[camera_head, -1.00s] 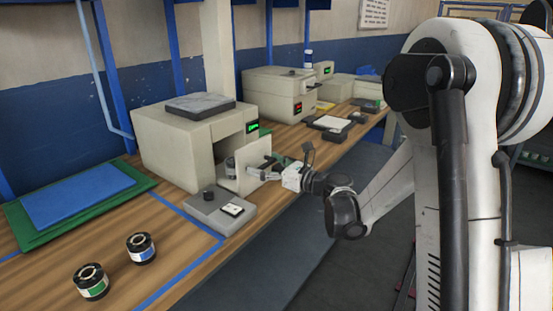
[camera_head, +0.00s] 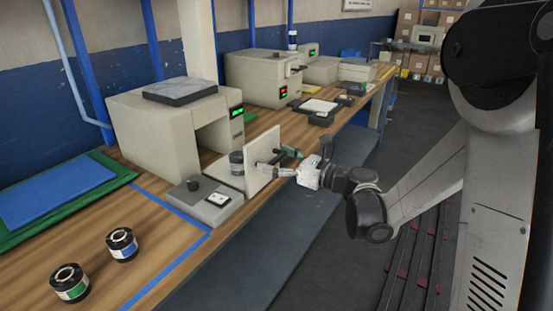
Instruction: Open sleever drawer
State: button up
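The sleever (camera_head: 150,130) is a beige box machine with a green display, on the bench left of centre. Its drawer front (camera_head: 262,158), an upright pale panel, stands well out from the open cavity. A dark-and-white roll (camera_head: 237,162) sits behind the panel on the drawer. My gripper (camera_head: 277,163) is at the outer face of the panel, its fingers on either side of the handle area. The handle itself is mostly hidden by the fingers, but the panel has moved out with my gripper, so it appears held.
A grey control box (camera_head: 205,202) with a knob lies beside the drawer. Two rolls, blue-labelled (camera_head: 122,244) and green-labelled (camera_head: 71,283), stand at front left. Another beige machine (camera_head: 262,78) and a black tray (camera_head: 318,110) are farther along. The floor beside the bench is open.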

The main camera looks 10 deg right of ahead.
jog(key=o, duration=0.3)
jog(key=shift+o, duration=0.2)
jog(key=shift+d, duration=0.1)
jog(key=v, duration=1.2)
jog(key=shift+r, duration=0.1)
jog(key=s+a+n+g+h+p, duration=0.35)
jog(key=s+n+h, duration=0.35)
jog(key=s+n, duration=0.4)
jog(key=s+d+r+n+h, duration=0.1)
jog(key=s+d+n+h, duration=0.2)
jog(key=s+n, duration=0.3)
jog(key=s+d+r+n+h+p, duration=0.1)
jog(key=s+d+r+n+h, duration=0.1)
jog(key=s+n, duration=0.4)
jog(key=d+n+h, duration=0.1)
jog(key=n+h, duration=0.1)
jog(key=shift+s+d+n+g, duration=0.35)
jog(key=shift+n, duration=0.05)
